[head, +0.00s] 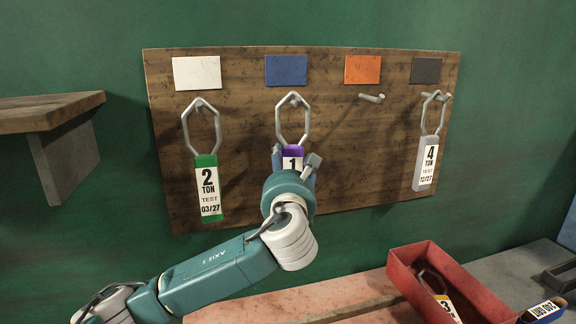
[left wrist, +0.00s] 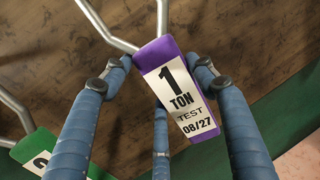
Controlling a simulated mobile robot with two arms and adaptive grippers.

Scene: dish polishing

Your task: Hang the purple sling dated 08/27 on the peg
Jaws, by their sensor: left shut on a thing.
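The purple sling (head: 292,151) hangs upright against the wooden board, under the blue plate (head: 286,70). Its metal ring (head: 292,119) is around or at the peg (head: 293,99) there; I cannot tell whether it bears on the peg. In the left wrist view the purple sling (left wrist: 154,52) shows a white label reading 1 TON TEST 08/27. My left gripper (head: 296,160) is shut on its purple body, with blue fingers (left wrist: 160,82) on both sides. The lower part of the sling is hidden by my gripper in the head view. My right gripper is not in view.
A green 2 TON sling (head: 208,190) hangs on the left and a grey 4 TON sling (head: 427,163) on the right. The peg (head: 372,98) under the orange plate is empty. A red bin (head: 405,272) with a yellow-labelled sling stands below. A shelf (head: 50,112) juts out at left.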

